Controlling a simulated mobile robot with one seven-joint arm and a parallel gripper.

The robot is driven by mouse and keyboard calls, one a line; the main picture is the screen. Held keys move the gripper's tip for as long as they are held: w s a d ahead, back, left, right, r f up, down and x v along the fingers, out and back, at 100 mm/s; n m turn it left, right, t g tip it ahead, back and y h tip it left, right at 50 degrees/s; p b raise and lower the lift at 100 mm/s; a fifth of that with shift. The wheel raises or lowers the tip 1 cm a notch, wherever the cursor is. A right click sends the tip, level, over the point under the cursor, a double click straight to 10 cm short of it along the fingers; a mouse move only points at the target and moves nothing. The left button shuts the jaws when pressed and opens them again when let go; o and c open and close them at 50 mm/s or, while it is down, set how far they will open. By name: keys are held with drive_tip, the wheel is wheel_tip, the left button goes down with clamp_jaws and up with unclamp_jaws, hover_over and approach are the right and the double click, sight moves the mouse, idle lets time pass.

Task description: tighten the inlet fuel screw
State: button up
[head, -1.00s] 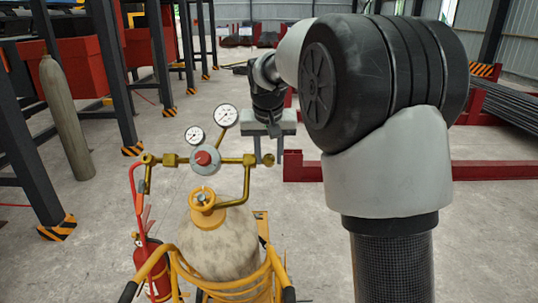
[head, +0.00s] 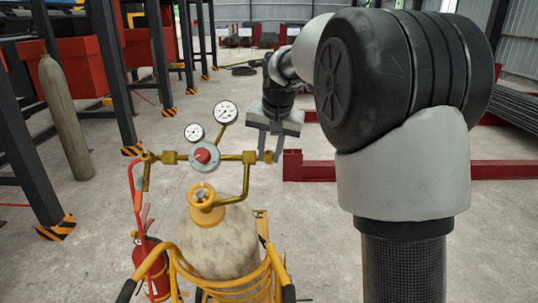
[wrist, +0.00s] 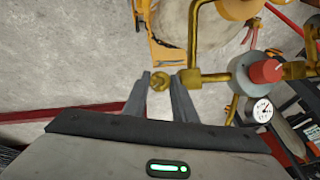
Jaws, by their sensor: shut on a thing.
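The inlet fuel screw is the brass knob (head: 269,157) at the right end of the regulator's brass pipe in the head view. In the wrist view the brass knob (wrist: 160,82) sits between the tips of my two fingers. My gripper (head: 269,154) reaches down to it from above and is shut on it; the gripper also shows in the wrist view (wrist: 160,84). The regulator (head: 205,157) has a red cap and stands above a tan gas cylinder (head: 220,250). The fingers partly hide the knob in the head view.
Two gauges (head: 228,112) rise just left of my gripper. A yellow cart frame with a coiled hose (head: 230,290) surrounds the cylinder. A red extinguisher (head: 151,265) hangs at its left.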

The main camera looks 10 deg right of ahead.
drive_tip(key=m+b, duration=0.1)
drive_tip(key=m+t+y+b, duration=0.1)
drive_tip(key=m, duration=0.1)
drive_tip(key=shift+d+f, duration=0.15)
drive_tip(key=shift+d, duration=0.05)
drive_tip(key=m+b, duration=0.1)
drive_tip(key=m+t+y+b, duration=0.1)
drive_tip(key=m+b, duration=0.1)
drive_tip(key=shift+s+f+y, duration=0.15)
drive_tip(key=shift+y, duration=0.15)
drive_tip(key=m+t+y+b, duration=0.1)
drive_tip(key=m+b, duration=0.2)
drive_tip(key=shift+s+d, duration=0.1)
drive_tip(key=shift+m+t+b, duration=0.8)
drive_tip(key=shift+m+b, duration=0.4)
drive_tip(key=shift+m, duration=0.1)
drive_tip(key=o, duration=0.8)
drive_tip(key=shift+c, duration=0.2)
drive_tip(key=shift+s, duration=0.1)
